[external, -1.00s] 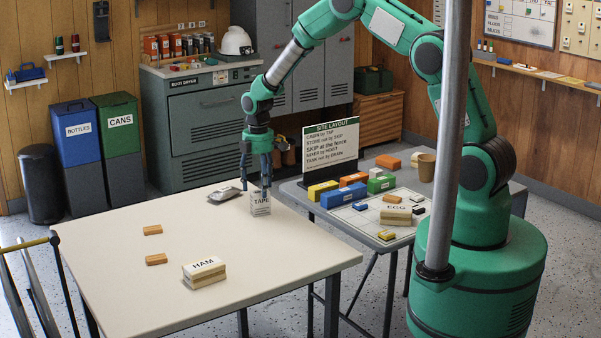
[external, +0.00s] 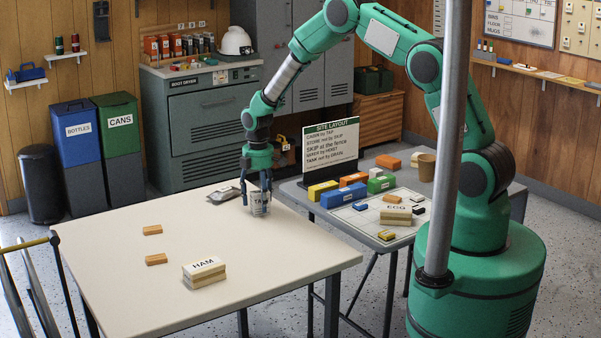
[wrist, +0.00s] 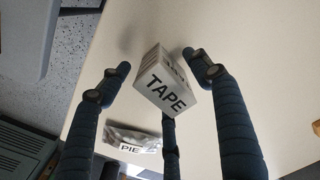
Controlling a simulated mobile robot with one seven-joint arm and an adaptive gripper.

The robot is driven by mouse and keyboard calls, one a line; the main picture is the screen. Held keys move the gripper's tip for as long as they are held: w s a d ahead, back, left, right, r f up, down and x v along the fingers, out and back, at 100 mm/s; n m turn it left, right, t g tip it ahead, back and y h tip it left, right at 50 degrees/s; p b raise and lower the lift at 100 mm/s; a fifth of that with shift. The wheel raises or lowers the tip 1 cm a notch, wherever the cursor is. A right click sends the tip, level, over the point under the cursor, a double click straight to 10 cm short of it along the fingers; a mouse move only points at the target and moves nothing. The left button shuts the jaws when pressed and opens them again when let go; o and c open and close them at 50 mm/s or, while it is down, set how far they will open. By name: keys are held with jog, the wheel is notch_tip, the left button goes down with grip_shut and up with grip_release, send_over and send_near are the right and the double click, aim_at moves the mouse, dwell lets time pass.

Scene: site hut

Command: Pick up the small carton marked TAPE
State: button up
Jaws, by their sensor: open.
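The small white carton marked TAPE (external: 260,205) stands upright on the pale table near its far right corner. In the wrist view the TAPE carton (wrist: 162,84) sits among the blue fingers, with its lettering facing the camera. My gripper (external: 257,197) is lowered over the carton, with fingers around it in the external view. It is open; in the wrist view gaps show between the carton and the left and right fingers of my gripper (wrist: 158,85). Whether the lower finger touches the carton I cannot tell.
A grey packet marked PIE (external: 223,194) lies just left of the carton. A carton marked HAM (external: 204,271) and two small orange blocks (external: 153,230) are nearer on the table (external: 250,255). A second table to the right holds coloured blocks and a sign (external: 331,147).

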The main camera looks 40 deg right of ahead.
aim_at(260, 191)
jog(key=shift+c, duration=0.5)
jog(key=c, duration=1.1)
jog(key=shift+r, duration=0.1)
jog(key=shift+r, duration=0.45)
jog(key=r, duration=0.1)
jog(key=r+p, duration=0.1)
jog(key=shift+s+r, duration=0.2)
jog(key=shift+r, duration=0.2)
jog(key=s+d+p, duration=0.1)
jog(key=s, duration=0.4)
jog(key=s+d, duration=0.1)
jog(key=s, duration=0.4)
jog(key=s+d+r+p, duration=0.1)
jog(key=s, duration=0.4)
jog(key=shift+s+d+p, duration=0.15)
jog(key=shift+d+p, duration=0.05)
jog(key=shift+p, duration=0.15)
